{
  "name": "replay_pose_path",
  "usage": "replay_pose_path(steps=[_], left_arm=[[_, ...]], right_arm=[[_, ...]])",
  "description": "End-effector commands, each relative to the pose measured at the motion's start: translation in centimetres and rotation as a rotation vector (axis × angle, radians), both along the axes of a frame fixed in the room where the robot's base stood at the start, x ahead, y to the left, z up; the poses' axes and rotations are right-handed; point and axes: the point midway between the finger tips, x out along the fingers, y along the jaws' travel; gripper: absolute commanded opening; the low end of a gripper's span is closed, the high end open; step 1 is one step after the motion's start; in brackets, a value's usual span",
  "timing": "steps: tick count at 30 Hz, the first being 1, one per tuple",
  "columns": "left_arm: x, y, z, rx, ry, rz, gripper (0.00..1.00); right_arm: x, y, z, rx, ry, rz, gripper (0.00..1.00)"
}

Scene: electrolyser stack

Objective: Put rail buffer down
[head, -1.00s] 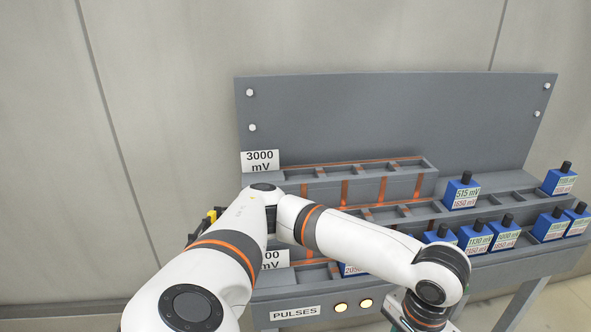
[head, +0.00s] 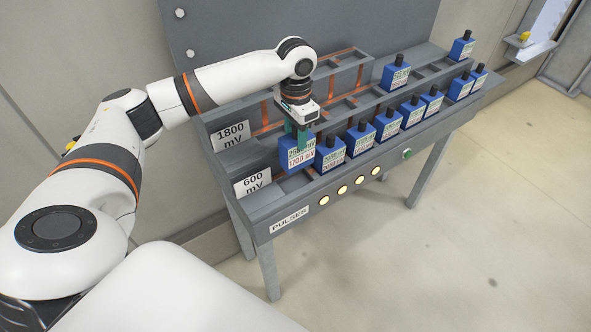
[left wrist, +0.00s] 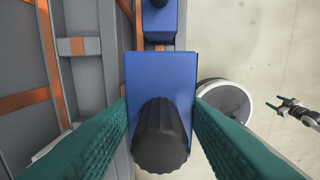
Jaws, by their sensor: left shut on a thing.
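My left gripper (head: 302,138) has teal fingers and is shut on a blue block (head: 293,158), upright over the left end of the front row of the grey rack. Its label shows 1700 mV in red; the upper line is partly covered. The left wrist view shows the block (left wrist: 160,75) and its black knob (left wrist: 160,138) between the fingers. Whether its underside touches the rack is hidden. My right gripper (left wrist: 283,106) appears small at the right of the left wrist view, its fingers apart and empty.
The stepped rack (head: 262,207) has white cards reading 1800 mV (head: 230,134) and 600 mV (head: 252,183). A blue block (head: 330,153) stands close right of the held one, with several more along that row. Several lit buttons (head: 342,189) line the front. The floor (head: 450,230) is clear.

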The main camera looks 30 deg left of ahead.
Motion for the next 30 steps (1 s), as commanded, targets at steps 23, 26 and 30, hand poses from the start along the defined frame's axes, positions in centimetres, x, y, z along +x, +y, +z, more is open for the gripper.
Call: replay_pose_path(steps=[23,26,30], left_arm=[[-0.1,0.0,-8.7,0.001,-0.002,-0.001,0.00],[-0.1,0.0,-8.7,0.001,-0.001,-0.001,0.00],[-0.1,0.0,-8.9,0.001,0.001,-0.001,0.00]], right_arm=[[-0.8,1.5,1.4,0.019,0.010,0.004,0.63],[-0.8,1.4,1.4,0.017,0.011,0.004,0.63],[-0.8,1.0,1.5,0.013,0.011,0.005,0.63]])
